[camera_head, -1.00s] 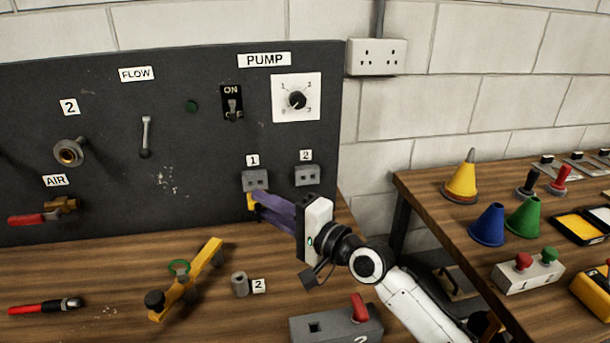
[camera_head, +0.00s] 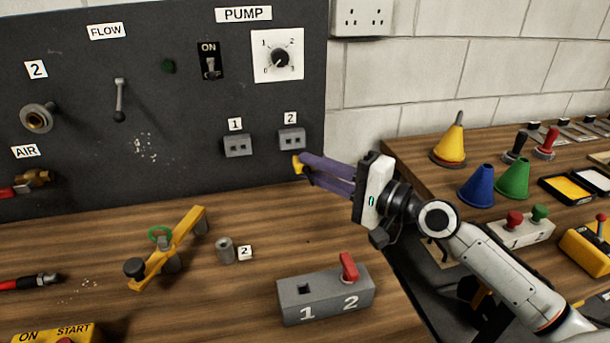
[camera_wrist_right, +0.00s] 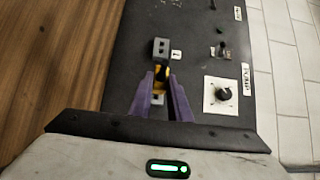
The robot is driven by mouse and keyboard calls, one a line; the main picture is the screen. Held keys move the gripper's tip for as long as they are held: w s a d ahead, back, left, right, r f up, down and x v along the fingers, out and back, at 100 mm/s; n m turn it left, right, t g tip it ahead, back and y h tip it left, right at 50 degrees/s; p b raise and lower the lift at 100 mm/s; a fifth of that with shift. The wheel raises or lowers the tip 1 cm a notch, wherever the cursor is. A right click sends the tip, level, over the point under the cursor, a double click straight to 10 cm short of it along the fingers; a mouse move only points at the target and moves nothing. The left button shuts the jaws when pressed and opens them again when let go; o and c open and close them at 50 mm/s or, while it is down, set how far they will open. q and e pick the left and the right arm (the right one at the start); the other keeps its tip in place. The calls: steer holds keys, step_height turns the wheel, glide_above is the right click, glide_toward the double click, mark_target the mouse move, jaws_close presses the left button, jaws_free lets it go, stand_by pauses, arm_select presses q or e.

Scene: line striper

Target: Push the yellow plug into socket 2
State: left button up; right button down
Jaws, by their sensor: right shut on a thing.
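The yellow plug (camera_head: 298,164) is held at the tips of my right gripper's purple fingers (camera_head: 308,170), which are shut on it. It also shows between the fingers in the right wrist view (camera_wrist_right: 158,78). Socket 2 (camera_head: 292,139) is a small grey block on the dark panel under a "2" label. In the head view the plug appears just below socket 2, in front of the panel and apart from it. Socket 1 (camera_head: 237,146) is to the left and empty; a grey socket block (camera_wrist_right: 160,48) shows beyond the plug in the wrist view. My left gripper is out of view.
The dark panel (camera_head: 180,110) carries a switch (camera_head: 210,62) and dial (camera_head: 278,56) above the sockets. A grey switch box (camera_head: 325,292), a yellow bar tool (camera_head: 170,248) and a small grey cylinder (camera_head: 225,250) are on the wooden bench.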

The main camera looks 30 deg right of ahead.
steer(key=shift+w+d+b, duration=0.25)
steer(key=shift+w+b, duration=0.15)
steer(key=shift+w, duration=0.55)
steer(key=shift+w+d+b, duration=0.25)
steer(key=shift+w+b, duration=0.15)
steer(key=shift+w, duration=0.55)
steer(key=shift+w+d, duration=0.15)
steer(key=shift+w, duration=0.3)
steer(key=shift+w+d+b, duration=0.25)
steer(key=shift+w+b, duration=0.15)
steer(key=shift+w, duration=0.3)
steer(key=shift+w+d+b, duration=0.2)
steer(key=shift+w+b, duration=0.2)
steer(key=shift+w, duration=0.3)
stand_by(0.6)
steer(key=c, duration=1.3)
jaws_free()
steer(key=shift+o, duration=0.2)
